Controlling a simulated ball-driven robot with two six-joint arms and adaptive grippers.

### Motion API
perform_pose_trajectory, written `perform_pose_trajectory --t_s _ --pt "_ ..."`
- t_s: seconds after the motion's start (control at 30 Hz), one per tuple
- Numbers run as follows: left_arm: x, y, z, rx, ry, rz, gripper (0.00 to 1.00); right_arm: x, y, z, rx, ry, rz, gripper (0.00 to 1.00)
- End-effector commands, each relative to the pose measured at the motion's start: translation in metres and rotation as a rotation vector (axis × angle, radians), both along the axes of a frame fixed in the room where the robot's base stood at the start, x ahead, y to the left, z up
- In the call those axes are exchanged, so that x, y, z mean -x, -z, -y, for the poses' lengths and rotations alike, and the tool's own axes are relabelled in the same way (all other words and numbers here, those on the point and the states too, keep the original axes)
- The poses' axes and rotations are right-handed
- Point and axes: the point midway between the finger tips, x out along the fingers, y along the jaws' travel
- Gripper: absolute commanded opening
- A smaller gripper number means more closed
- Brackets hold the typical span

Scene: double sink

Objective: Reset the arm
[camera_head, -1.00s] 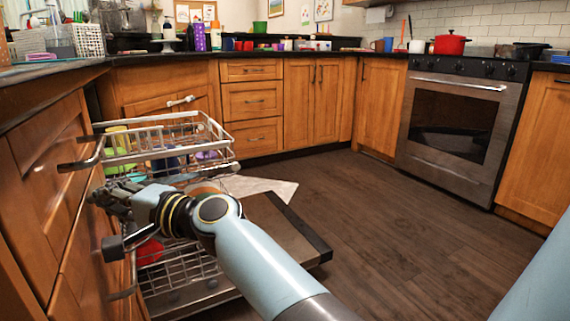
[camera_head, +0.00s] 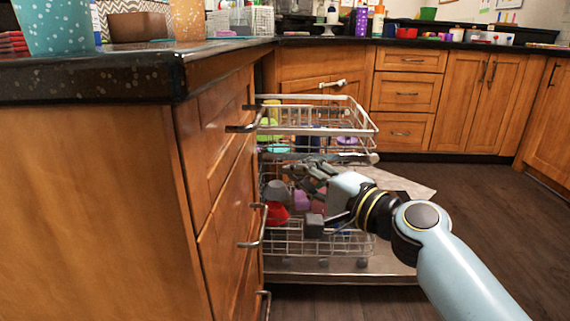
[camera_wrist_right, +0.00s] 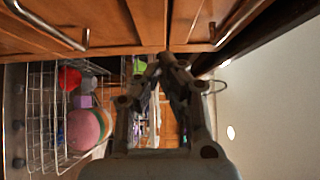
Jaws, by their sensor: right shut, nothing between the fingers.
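My right arm (camera_head: 440,255) comes in from the lower right of the head view. Its right gripper (camera_head: 290,170) is shut and empty, pointing left in front of the dishwasher racks. In the right wrist view the gripper (camera_wrist_right: 172,62) has its fingertips together, with wooden cabinet fronts beyond them. The upper rack (camera_head: 340,130) is pulled out above and behind the gripper. The lower rack (camera_head: 290,243) is below it, holding a red bowl (camera_head: 275,215) and other dishes. My left gripper does not show.
Wooden cabinet fronts with metal handles (camera_head: 256,228) stand close left of the gripper. The dark counter (camera_head: 120,78) holds a teal speckled cup (camera_head: 58,25). The open dishwasher door (camera_head: 380,262) lies low. Dark floor (camera_head: 490,210) to the right is clear.

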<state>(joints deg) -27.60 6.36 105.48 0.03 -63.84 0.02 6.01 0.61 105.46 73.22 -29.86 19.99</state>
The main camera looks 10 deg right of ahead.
Motion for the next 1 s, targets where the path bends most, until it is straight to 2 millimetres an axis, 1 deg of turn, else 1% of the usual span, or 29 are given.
perform_pose_trajectory --t_s 0.03,0.1,0.27,0.37,0.47,0.5,0.57,0.6,0.67,0.7,0.77,0.8,0.9,0.97,1.0 --pt "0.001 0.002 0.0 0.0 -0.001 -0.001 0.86 0.009 0.0 0.005 0.004 0.0 -0.001 0.0" --pt "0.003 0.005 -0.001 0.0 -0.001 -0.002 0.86 0.019 0.0 0.01 0.004 -0.002 0.0 0.0" --pt "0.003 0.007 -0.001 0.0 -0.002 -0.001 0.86 0.033 0.001 0.018 0.002 0.0 -0.001 0.0" --pt "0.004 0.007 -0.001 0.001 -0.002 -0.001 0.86 0.046 0.014 0.02 0.001 -0.001 -0.031 0.0" --pt "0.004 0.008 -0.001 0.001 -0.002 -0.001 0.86 0.072 0.053 0.021 0.031 0.0 -0.109 0.0" --pt "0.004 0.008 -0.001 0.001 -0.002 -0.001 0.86 0.086 0.075 0.021 0.078 -0.007 -0.151 0.0" --pt "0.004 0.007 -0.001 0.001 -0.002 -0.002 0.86 0.113 0.113 0.021 0.186 -0.035 -0.219 0.0" --pt "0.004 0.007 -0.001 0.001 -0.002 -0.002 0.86 0.134 0.14 0.022 0.275 -0.065 -0.265 0.0" --pt "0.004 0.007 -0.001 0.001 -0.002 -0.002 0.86 0.167 0.179 0.024 0.416 -0.122 -0.335 0.0" --pt "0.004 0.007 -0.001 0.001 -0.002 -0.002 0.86 0.191 0.203 0.027 0.512 -0.166 -0.379 0.0" --pt "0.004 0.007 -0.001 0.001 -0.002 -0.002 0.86 0.226 0.235 0.034 0.652 -0.237 -0.444 0.0" --pt "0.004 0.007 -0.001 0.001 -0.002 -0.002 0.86 0.249 0.255 0.041 0.742 -0.287 -0.486 0.0" --pt "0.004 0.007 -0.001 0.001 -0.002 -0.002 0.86 0.299 0.29 0.059 0.94 -0.407 -0.573 0.0" --pt "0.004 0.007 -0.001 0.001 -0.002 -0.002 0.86 0.325 0.306 0.072 1.046 -0.476 -0.62 0.0" --pt "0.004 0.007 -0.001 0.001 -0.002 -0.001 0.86 0.342 0.315 0.081 1.114 -0.523 -0.649 0.0"
